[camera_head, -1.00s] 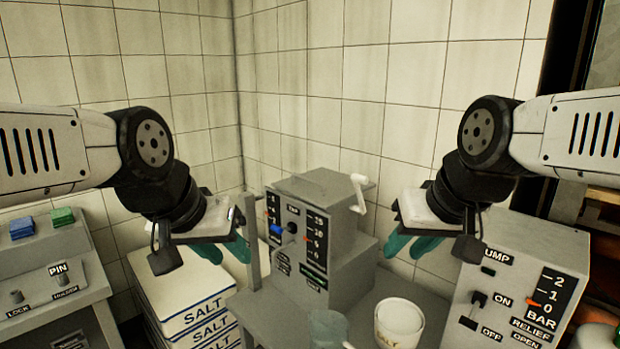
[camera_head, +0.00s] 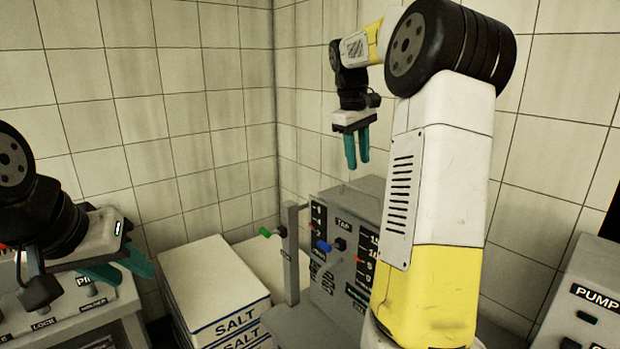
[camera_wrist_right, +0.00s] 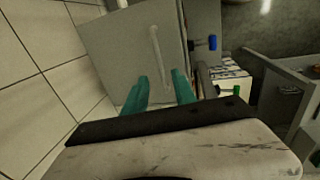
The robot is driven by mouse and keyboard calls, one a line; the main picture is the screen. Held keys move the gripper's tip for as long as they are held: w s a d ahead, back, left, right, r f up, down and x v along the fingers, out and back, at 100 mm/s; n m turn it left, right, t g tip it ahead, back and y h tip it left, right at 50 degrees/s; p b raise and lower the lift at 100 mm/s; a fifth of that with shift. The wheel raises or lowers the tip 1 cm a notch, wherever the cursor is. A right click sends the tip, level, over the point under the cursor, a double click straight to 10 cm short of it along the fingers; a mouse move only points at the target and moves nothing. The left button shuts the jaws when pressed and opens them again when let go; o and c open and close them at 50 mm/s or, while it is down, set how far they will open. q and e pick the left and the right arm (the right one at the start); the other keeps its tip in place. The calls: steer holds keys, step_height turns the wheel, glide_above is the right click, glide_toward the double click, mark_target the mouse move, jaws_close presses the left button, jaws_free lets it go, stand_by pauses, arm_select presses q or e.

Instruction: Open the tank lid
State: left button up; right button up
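The grey tank (camera_head: 322,235) stands on a grey bench by the tiled wall, its front carrying a dial panel marked TAP and a blue-tipped lever. Its flat lid (camera_wrist_right: 120,50) lies shut on top, with a long pale bar handle (camera_wrist_right: 158,55). My right gripper (camera_head: 357,165) hangs above the tank's back part with teal fingers pointing down. In the right wrist view its two fingers (camera_wrist_right: 161,80) are apart and empty, near one end of the handle and not visibly touching it. My left gripper (camera_head: 136,279) is open and empty at the lower left. My right arm hides the tank's right side.
A grey post with a green-tipped lever (camera_head: 267,232) stands left of the tank. Stacked SALT boxes (camera_head: 215,285) are left of it. A PUMP panel (camera_head: 590,290) stands at the right, and a control console (camera_head: 60,310) behind my left gripper. Wall tiles are close behind the tank.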

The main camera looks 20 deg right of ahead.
mark_target(359, 190)
steer(key=f, duration=0.2)
steer(key=d+f, duration=0.1)
steer(key=f, duration=0.4)
steer(key=shift+w+d+f, duration=0.2)
steer(key=shift+w+f, duration=0.1)
steer(key=shift+w, duration=0.1)
steer(key=shift+c, duration=0.3)
jaws_close()
stand_by(0.7)
